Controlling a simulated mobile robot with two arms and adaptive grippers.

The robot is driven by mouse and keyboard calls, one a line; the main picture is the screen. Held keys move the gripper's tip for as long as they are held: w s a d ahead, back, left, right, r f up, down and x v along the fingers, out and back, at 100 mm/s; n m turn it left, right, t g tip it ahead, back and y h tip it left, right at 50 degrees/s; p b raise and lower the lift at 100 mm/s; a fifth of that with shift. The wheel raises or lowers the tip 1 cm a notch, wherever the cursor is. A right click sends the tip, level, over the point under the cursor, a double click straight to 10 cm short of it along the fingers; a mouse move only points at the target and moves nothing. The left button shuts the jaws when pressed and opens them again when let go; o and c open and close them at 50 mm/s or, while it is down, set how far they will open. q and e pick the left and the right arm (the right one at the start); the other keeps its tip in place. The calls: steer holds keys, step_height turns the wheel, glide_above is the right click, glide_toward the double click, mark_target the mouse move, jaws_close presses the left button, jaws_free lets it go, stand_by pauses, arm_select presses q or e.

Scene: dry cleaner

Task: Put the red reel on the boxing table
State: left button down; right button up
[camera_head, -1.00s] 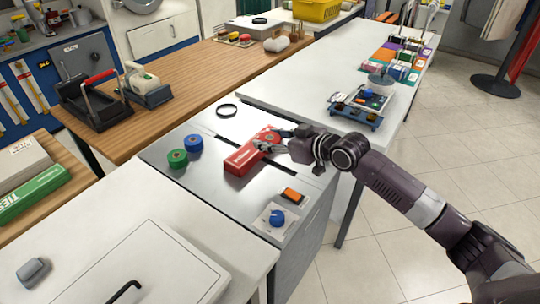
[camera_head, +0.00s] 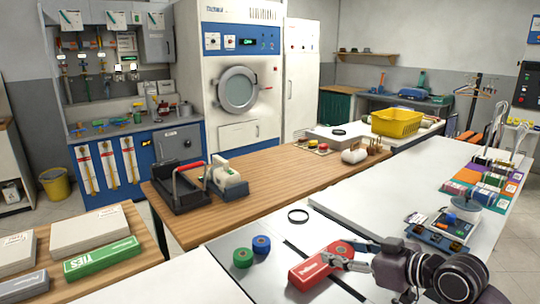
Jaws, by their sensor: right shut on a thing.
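The red reel (camera_head: 341,247) is at the far right end of a long red box (camera_head: 308,271), over the grey metal-topped table (camera_head: 222,262). My right gripper (camera_head: 338,258) comes in from the right and is shut on the red reel; its fingers hide part of it. I cannot tell whether the reel touches the box or the tabletop. A green reel (camera_head: 243,258) and a blue reel (camera_head: 261,245) stand to the left on the same table. No table carries a readable name; a wooden table (camera_head: 100,263) at lower left bears boxes. My left gripper is out of view.
A green TIES box (camera_head: 102,258) and pale boxes (camera_head: 88,229) cover much of the lower-left table. A black ring (camera_head: 298,216) lies behind the reels. A white table (camera_head: 375,205) has free room.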

steer(key=s+f+n+g+y, duration=0.1)
steer(key=s, duration=0.9)
steer(key=s+d+f+n+g+y, duration=0.1)
steer(key=s+f+n+y, duration=0.1)
steer(key=s, duration=0.8)
steer(key=shift+s+d+f+g, duration=0.2)
steer(key=shift+s+f+g, duration=0.05)
steer(key=shift+s+g, duration=0.15)
